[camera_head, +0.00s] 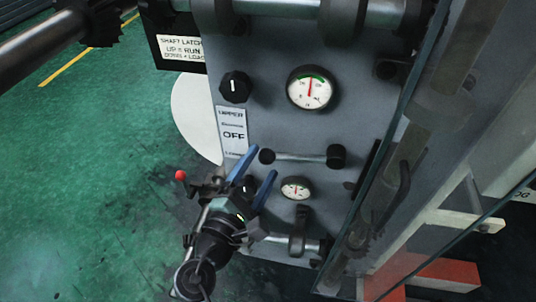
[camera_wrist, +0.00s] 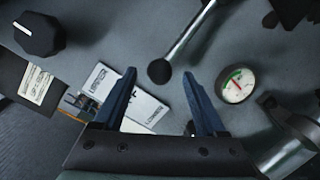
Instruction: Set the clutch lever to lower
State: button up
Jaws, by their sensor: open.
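The clutch lever is a metal rod (camera_head: 300,157) on the grey panel. It runs nearly level from a black hub (camera_head: 336,156) on the right to a black ball end (camera_head: 267,156) on the left. The printed label (camera_head: 233,132) with UPPER, OFF and LOWER is left of the ball. My gripper (camera_head: 263,163) is open, its blue fingertips close to the ball. In the wrist view the ball (camera_wrist: 159,71) shows between the open fingertips (camera_wrist: 159,76); I cannot tell its depth from them. One finger covers part of the label (camera_wrist: 146,108) there.
A black knob (camera_head: 234,87) and a large gauge (camera_head: 310,88) are above the lever. A small gauge (camera_head: 295,188) and a black handle (camera_head: 298,230) are below it. A glass edge (camera_head: 398,125) borders the panel's right. Green floor (camera_head: 90,150) is open at left.

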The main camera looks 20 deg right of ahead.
aim_at(264, 162)
jog(key=shift+x, duration=2)
grip_shut()
